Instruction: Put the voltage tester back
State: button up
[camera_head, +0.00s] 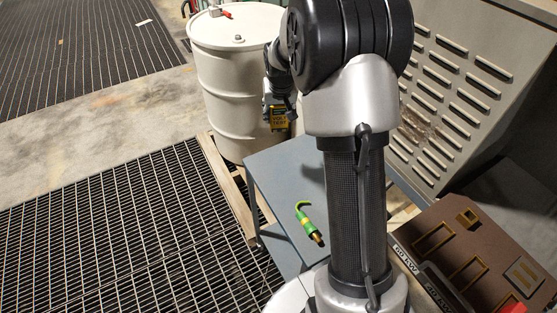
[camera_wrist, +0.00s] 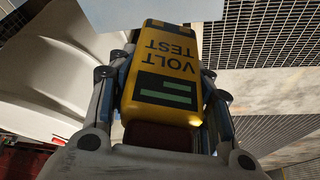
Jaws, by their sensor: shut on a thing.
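The voltage tester (camera_head: 279,118) is a yellow and black box, held in the air near the white drum and the far left corner of the blue-grey table. In the wrist view the tester (camera_wrist: 168,70) fills the middle, with "VOLT TEST" upside down and a dark display with green bars. My gripper (camera_head: 278,108) is shut on it, one finger along each side. A brown board (camera_head: 433,222) with yellow-outlined places lies at the lower right of the head view, partly cut off. My arm hides part of the table.
A green and yellow tool (camera_head: 309,224) lies on the blue-grey table (camera_head: 274,172). A white drum (camera_head: 222,75) stands behind the table. A louvred grey cabinet (camera_head: 455,85) stands at the right. A red thing (camera_head: 515,307) shows at the board's lower edge. Floor grating lies left.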

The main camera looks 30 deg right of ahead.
notch_tip(320, 180, down, 19)
jog(key=b, duration=0.4)
jog(key=shift+w+r, duration=0.1)
jog(key=shift+r, duration=0.1)
jog(key=shift+f, duration=0.1)
jog(key=shift+f+b, duration=0.2)
jog(key=shift+b, duration=0.1)
jog(key=o, duration=1.3)
jog(key=shift+r, duration=0.1)
jog(key=shift+r, duration=0.15)
